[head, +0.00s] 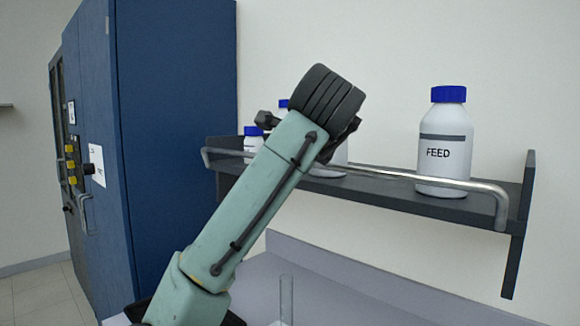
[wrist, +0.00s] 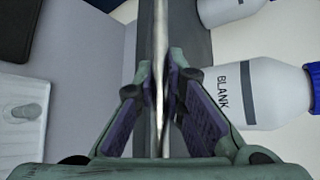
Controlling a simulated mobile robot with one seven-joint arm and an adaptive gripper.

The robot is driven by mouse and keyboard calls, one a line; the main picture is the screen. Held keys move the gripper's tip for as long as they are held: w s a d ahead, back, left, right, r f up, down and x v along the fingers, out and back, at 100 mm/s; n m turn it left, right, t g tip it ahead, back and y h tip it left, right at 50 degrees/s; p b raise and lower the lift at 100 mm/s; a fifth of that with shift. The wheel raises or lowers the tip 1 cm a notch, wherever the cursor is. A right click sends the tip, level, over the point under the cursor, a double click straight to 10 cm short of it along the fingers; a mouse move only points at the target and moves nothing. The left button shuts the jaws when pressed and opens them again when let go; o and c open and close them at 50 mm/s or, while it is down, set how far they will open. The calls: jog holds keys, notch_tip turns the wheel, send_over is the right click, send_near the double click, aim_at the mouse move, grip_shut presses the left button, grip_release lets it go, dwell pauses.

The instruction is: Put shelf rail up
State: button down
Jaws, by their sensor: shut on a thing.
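The shelf rail (head: 385,173) is a bare metal bar with bent ends, running along the front of the dark wall shelf (head: 400,204). In the head view it stands above the shelf's front edge, across the lower part of the FEED bottle. My gripper is hidden behind my green arm in the head view. In the wrist view my gripper (wrist: 161,90) is shut on the rail (wrist: 160,40), which passes between its two pads. The BLANK bottle (wrist: 255,92) is just right of the fingers there.
The FEED bottle (head: 443,145) with a blue cap stands on the right of the shelf. A smaller blue-capped bottle (head: 253,139) stands at the left. A blue cabinet (head: 175,130) is close on the left. A clear cylinder (head: 286,300) stands below the shelf.

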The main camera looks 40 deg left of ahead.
jog(key=shift+w+r+m+g, duration=0.2)
jog(key=shift+w+m+g, duration=0.65)
jog(key=shift+g, duration=0.65)
jog(key=c, duration=1.7)
grip_release()
jog(key=shift+o, duration=0.2)
notch_tip(320, 180, up, 10)
jog(key=shift+f, duration=0.15)
